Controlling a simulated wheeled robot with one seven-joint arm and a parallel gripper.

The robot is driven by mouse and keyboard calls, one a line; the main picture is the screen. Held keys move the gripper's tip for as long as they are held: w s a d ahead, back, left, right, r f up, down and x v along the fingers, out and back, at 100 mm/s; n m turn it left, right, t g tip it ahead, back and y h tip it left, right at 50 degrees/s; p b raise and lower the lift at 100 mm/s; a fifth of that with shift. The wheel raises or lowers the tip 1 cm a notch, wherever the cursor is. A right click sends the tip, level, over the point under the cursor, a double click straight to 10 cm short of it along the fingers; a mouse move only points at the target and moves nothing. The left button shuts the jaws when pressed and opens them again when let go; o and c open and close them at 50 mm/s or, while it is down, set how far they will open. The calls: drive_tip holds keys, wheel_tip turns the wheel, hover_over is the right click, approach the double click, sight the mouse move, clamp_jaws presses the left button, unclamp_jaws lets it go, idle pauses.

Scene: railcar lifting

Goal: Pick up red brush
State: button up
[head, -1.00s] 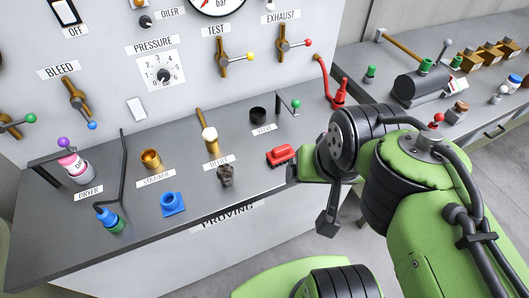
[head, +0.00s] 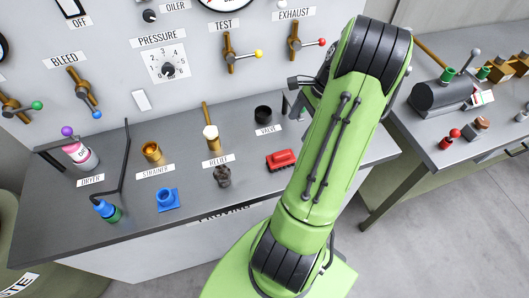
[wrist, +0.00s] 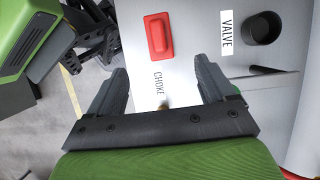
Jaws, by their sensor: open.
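The red brush (head: 281,159), a small red block with a raised top, lies on the grey bench near its front edge, just left of my arm in the head view. The wrist view shows the brush (wrist: 158,36) from above, beyond the fingertips, with the CHOKE label between. My gripper (wrist: 160,78) is open, with nothing between its fingers. It is apart from the brush. In the head view my arm hides most of the gripper.
A dark cup (head: 263,114) stands by the VALVE label. The wall panel with levers rises behind. A second bench (head: 470,150) holding a dark cylinder is at right.

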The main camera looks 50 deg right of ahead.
sight(283, 152)
drive_tip(key=b+x, duration=0.2)
drive_tip(key=x, duration=1.3)
drive_tip(key=shift+a+f, duration=0.3)
drive_tip(key=shift+f, duration=0.05)
drive_tip(key=shift+r, duration=0.1)
drive_tip(key=c, duration=1.1)
wheel_tip(283, 152, up, 10)
drive_tip(key=shift+p, duration=0.65)
